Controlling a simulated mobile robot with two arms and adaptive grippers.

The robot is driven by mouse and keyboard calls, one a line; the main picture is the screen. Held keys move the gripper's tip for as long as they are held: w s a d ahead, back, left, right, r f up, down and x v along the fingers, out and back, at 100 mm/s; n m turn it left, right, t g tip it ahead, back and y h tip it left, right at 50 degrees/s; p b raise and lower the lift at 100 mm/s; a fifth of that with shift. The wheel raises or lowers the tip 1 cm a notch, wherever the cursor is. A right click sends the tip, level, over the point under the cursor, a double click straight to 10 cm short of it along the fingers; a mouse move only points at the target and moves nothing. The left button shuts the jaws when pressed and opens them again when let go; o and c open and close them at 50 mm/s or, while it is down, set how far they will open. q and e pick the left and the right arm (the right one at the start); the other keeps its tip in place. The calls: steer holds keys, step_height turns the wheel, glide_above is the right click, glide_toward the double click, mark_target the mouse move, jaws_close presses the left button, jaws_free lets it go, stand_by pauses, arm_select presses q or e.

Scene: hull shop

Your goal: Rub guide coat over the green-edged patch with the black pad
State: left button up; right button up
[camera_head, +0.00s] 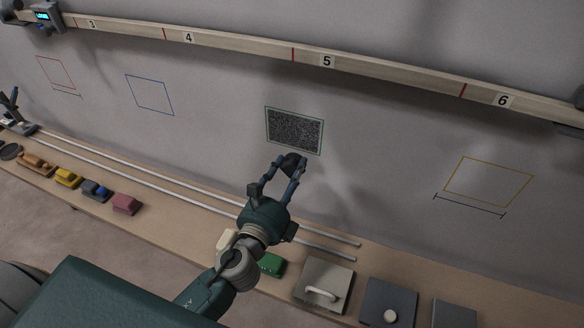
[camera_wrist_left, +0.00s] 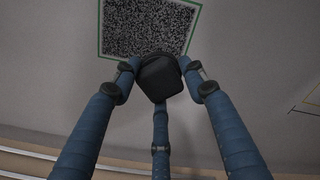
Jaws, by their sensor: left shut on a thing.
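The green-edged patch (camera_head: 294,130) is on the grey wall near the middle of the head view. It is filled with dark speckle; the same patch (camera_wrist_left: 150,30) fills the top of the left wrist view. My left gripper (camera_head: 291,164) is shut on the black pad (camera_wrist_left: 160,78), its blue fingers around it. The pad is at the patch's lower edge in the wrist view and covers a little of it. In the head view it is just below the patch. Whether the pad touches the wall cannot be told. My right gripper is not in view.
A numbered wooden rail (camera_head: 240,46) runs along the wall above. Red, blue (camera_head: 150,94) and yellow (camera_head: 489,181) outlines mark other patches. The bench (camera_head: 160,222) below carries two long rods, coloured blocks (camera_head: 68,178), a green block (camera_head: 271,264) and a lidded box (camera_head: 323,285).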

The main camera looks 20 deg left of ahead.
arm_select(q)
steer(key=s+b, duration=0.1)
steer(key=s, duration=0.3)
steer(key=shift+s+a, duration=0.1)
steer(key=shift+s, duration=0.4)
steer(key=shift+s+b, duration=0.4)
steer(key=shift+s, duration=0.1)
steer(key=s+b, duration=0.1)
steer(key=s, duration=0.2)
steer(key=shift+a, duration=0.15)
steer(key=shift+r, duration=0.1)
